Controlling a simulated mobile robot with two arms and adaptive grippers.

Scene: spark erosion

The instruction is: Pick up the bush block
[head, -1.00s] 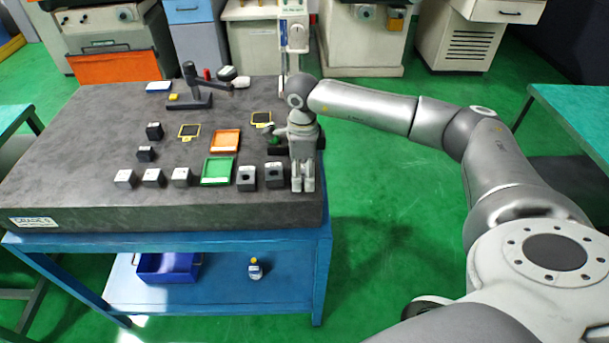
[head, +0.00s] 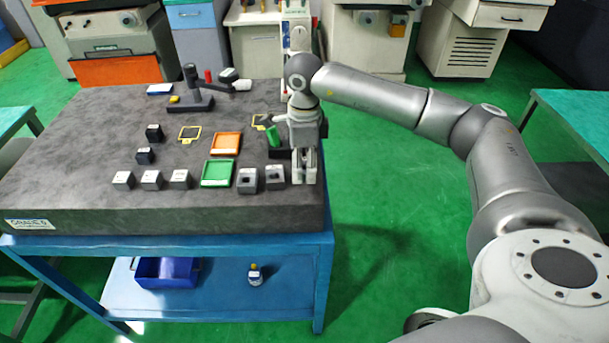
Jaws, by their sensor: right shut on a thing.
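My right gripper (head: 305,172) is at the right end of the front row of blocks, over the right edge of the dark stone plate (head: 90,190). It points down, and its fingers are closed on a small grey block, which I take to be the bush block; the fingers hide most of it. I cannot tell how far it is above the plate. Two grey blocks with dark round holes, a left one (head: 247,181) and a right one (head: 275,178), stand just left of the gripper. My left gripper is not in view.
Left of these are a green tray (head: 218,184), an orange tray (head: 226,154) and several small blocks (head: 151,180). A dark stand with an arm (head: 190,103) is at the back.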

